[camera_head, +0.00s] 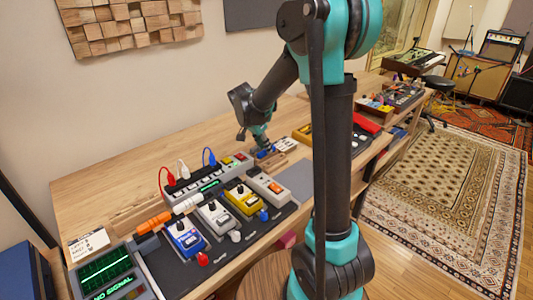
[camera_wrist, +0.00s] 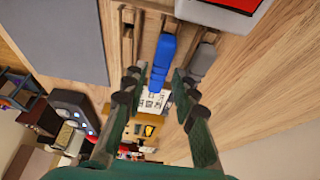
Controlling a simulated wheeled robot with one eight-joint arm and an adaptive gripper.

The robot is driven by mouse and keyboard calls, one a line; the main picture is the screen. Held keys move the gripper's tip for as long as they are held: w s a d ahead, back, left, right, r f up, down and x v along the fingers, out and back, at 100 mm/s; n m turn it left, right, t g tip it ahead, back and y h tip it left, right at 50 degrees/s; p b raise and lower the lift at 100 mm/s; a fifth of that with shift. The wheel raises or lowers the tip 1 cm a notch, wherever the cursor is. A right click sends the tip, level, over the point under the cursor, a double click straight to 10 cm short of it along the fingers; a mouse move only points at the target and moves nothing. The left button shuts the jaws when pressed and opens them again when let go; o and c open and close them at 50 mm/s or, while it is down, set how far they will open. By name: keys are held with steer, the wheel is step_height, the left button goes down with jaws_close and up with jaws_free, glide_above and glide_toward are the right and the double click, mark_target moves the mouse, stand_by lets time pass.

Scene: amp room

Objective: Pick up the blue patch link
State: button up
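The blue patch link (camera_wrist: 163,52) lies in a slot of a wooden rack (camera_wrist: 183,38) in the wrist view, in the upper middle. A small blue part of it (camera_head: 264,154) shows under my gripper in the head view. My gripper (camera_wrist: 157,84) is open, with one finger on each side of the link's near end. The right fingertip is close to the link; I cannot tell if it touches. A gap shows at the left finger. In the head view my gripper (camera_head: 262,145) points down at the bench, partly hiding the link.
A grey link (camera_wrist: 203,60) lies beside the blue one. On the bench (camera_head: 95,190) stand several pedals (camera_head: 243,197), a switcher box with red, white and blue cables (camera_head: 208,180), and a green-screen tuner (camera_head: 107,270). A dark grey mat (camera_head: 296,180) lies in front of the rack.

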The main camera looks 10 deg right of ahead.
steer(key=shift+x, duration=0.9)
steer(key=shift+c, duration=0.2)
jaws_close()
steer(key=shift+r, duration=0.1)
